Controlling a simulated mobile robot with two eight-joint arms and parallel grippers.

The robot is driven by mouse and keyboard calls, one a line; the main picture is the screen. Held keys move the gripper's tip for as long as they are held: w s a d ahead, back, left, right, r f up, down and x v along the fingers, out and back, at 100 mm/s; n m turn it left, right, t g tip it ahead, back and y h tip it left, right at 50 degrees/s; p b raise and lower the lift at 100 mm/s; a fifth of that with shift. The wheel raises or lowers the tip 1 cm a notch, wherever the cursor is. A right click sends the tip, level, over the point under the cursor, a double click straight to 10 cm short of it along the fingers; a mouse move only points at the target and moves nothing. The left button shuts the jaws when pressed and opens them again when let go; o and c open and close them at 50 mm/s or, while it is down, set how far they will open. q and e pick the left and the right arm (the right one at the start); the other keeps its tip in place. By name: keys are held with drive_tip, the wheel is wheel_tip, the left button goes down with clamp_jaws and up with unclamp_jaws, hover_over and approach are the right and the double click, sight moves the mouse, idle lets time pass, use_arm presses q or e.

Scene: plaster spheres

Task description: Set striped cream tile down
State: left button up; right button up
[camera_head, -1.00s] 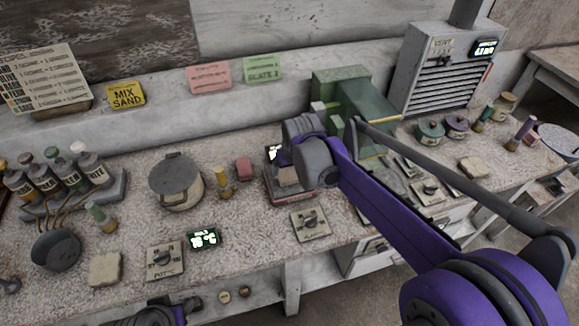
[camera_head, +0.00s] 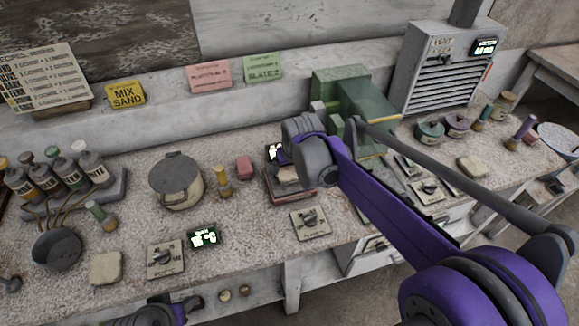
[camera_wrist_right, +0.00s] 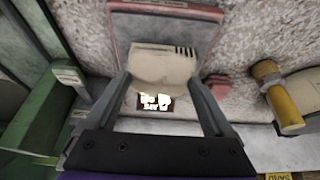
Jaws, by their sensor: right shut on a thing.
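The striped cream tile (camera_wrist_right: 165,62) is a pale slab with short dark stripes at one corner. My right gripper (camera_wrist_right: 160,84) is shut on it, one finger at each side. The tile is over the flat reddish plate of a device with a lit display (camera_wrist_right: 155,102); I cannot tell whether it touches the plate. In the head view my right gripper (camera_head: 300,158) is over this reddish device (camera_head: 292,197), and its wrist hides much of the tile (camera_head: 287,174).
A lidded pot (camera_head: 176,182), a yellow-capped tool (camera_head: 221,181) and a pink block (camera_head: 244,167) stand left of the device. A green machine (camera_head: 345,95) is close behind on the right. A dial plate (camera_head: 310,223) lies in front. Bare bench shows between them.

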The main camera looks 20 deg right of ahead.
drive_tip(key=shift+f+b, duration=0.45)
drive_tip(key=shift+f, duration=0.25)
idle(0.5)
drive_tip(key=o, duration=1.3)
drive_tip(key=shift+o, duration=0.2)
drive_tip(key=shift+r, duration=0.1)
drive_tip(key=shift+r+p, duration=1.45)
drive_tip(key=shift+r, duration=0.5)
